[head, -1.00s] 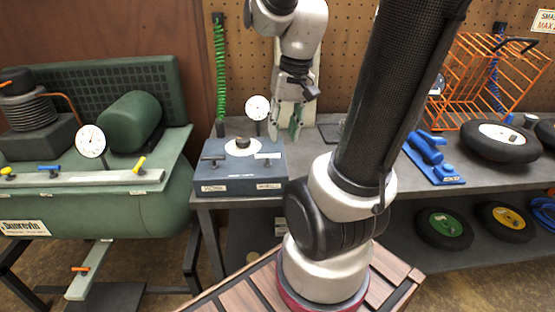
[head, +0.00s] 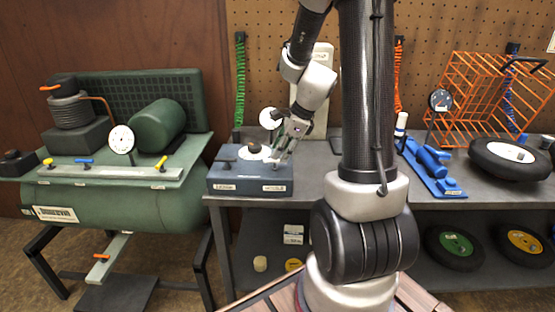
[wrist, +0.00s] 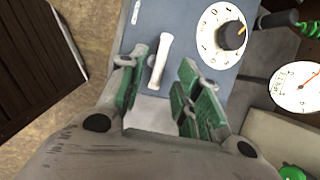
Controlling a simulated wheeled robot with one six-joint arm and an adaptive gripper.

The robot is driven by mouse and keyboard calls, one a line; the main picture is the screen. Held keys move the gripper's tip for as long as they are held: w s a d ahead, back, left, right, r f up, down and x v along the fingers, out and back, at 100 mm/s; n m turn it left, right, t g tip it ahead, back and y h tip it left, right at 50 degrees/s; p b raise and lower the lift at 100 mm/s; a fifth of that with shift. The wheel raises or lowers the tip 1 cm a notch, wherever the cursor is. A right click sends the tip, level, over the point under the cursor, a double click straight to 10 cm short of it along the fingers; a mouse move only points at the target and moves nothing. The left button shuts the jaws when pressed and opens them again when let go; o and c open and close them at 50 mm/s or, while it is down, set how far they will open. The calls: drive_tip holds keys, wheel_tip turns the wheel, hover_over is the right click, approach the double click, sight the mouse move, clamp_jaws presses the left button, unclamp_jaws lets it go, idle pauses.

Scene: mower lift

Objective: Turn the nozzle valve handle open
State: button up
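A blue control box (head: 235,176) stands on the grey bench. Its right-hand valve handle, a pale bar (wrist: 160,62), shows in the wrist view on the box top; I take it for the nozzle valve handle, but the labels are too small to read. My gripper (wrist: 163,88) is open, with green-padded fingers on either side of the near part of the bar. Contact cannot be told. In the head view my gripper (head: 281,150) is over the right end of the box and hides most of that handle. A dark handle (head: 224,161) is on the box's left.
A round dial knob (wrist: 234,36) is on the box beside the right finger. A pressure gauge (wrist: 297,87) stands behind it. A green compressor (head: 120,205) is at left. A blue tool (head: 430,165) and a wheel (head: 508,158) lie on the bench at right.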

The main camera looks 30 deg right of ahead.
sight(275, 163)
drive_tip(key=x, duration=0.4)
drive_tip(key=shift+f, duration=0.1)
clamp_jaws()
